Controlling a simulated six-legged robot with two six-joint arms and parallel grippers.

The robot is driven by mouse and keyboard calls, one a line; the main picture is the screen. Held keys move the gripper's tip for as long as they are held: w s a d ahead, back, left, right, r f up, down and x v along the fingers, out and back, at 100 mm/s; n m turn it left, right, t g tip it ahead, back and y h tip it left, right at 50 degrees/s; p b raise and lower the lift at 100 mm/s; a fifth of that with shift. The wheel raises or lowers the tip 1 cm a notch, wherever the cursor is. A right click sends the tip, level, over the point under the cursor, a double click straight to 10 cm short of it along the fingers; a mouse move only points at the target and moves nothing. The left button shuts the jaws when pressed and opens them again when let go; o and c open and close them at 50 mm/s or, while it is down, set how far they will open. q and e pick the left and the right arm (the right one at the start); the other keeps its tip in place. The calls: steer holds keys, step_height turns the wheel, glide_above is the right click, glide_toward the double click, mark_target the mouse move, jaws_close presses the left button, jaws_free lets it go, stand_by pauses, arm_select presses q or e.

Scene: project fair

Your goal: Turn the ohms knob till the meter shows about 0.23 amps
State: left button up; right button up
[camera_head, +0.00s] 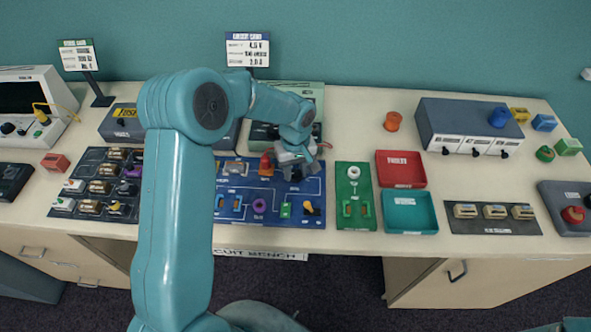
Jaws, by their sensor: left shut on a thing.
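My left arm reaches in from the lower left and over the blue circuit board (232,183). My left gripper (296,170) is down at the board's upper right and shut on what appears to be the ohms knob, which the jaws mostly hide. An orange part (266,166) stands just left of the gripper. A green-grey unit (262,133) behind the board is partly covered by my arm. I cannot make out a meter reading. My right gripper is not in view.
A green board (355,215) lies right of the blue one, then a red tray (402,180) and a teal tray (410,224). A rack of parts (97,208) is at left. A circuit card (247,50) stands behind.

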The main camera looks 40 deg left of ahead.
mark_target(295, 173)
arm_select(q)
steer(key=shift+f+m+b, duration=0.1)
steer(key=shift+m+b, duration=0.8)
steer(key=shift+m, duration=0.3)
steer(key=shift+w+r+m+b, duration=0.15)
steer(key=shift+m+b, duration=0.5)
steer(key=shift+m, duration=0.95)
steer(key=o, duration=1)
step_height(295, 173, up, 16)
steer(key=shift+r+b, duration=0.25)
steer(key=shift+b, duration=0.15)
